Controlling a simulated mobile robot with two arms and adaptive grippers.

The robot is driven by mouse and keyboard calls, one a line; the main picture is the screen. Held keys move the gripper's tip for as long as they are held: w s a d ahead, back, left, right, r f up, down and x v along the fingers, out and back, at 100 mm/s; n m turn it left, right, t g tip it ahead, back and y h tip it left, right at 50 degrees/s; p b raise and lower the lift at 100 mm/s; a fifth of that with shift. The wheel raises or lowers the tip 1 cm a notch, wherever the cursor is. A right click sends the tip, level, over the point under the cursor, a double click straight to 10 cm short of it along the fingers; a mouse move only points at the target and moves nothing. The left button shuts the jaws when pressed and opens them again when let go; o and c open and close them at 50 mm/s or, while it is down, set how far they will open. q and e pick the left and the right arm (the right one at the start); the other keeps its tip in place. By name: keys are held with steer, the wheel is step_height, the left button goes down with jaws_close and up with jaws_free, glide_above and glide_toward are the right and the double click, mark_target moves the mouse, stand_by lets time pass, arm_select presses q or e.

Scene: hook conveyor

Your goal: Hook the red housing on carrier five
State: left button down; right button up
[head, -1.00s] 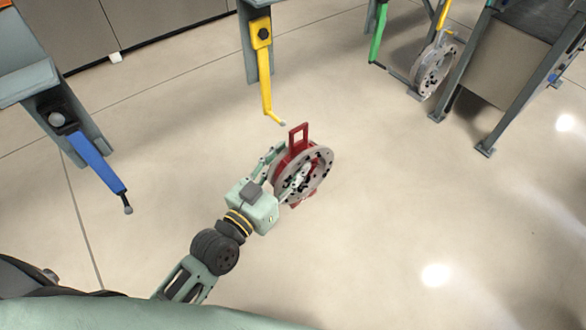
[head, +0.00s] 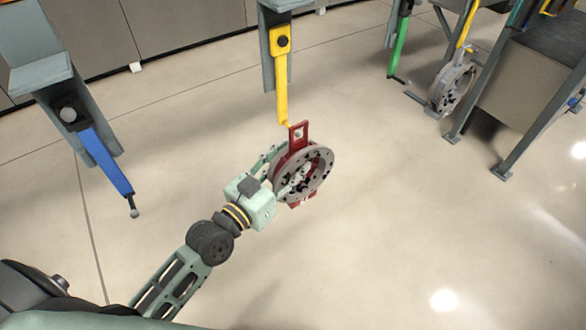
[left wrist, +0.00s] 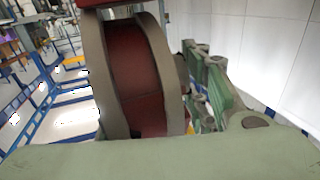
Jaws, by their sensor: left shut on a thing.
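The red housing (head: 291,165), with a grey drilled flange ring and a red square eye on top, is held upright by my left gripper (head: 280,178). The gripper is shut on it from the left. A yellow carrier hook (head: 281,88) hangs from a grey bracket, and its lower tip is right at the housing's eye; I cannot tell whether it passes through. In the left wrist view the housing (left wrist: 135,75) fills the middle, between grey rims, with green gripper parts (left wrist: 210,90) at its right. No carrier number is readable. My right gripper is not in view.
A blue hook (head: 104,160) hangs at the left and a green hook (head: 398,48) at the upper right. A grey housing (head: 453,85) hangs from another yellow hook beside a grey-legged stand (head: 535,75). The floor at the lower right is clear.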

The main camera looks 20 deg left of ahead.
arm_select(q)
steer(key=shift+w+a+r+b, duration=0.2)
steer(key=shift+w+a+b, duration=0.35)
steer(key=shift+w+a, duration=0.25)
steer(key=shift+w+a+f+b, duration=0.25)
steer(key=shift+a+f+b, duration=0.15)
steer(key=shift+a+f, duration=0.1)
steer(key=c, duration=1.3)
jaws_free()
steer(key=o, duration=0.4)
steer(key=shift+s+f, duration=0.15)
steer(key=v, duration=1.2)
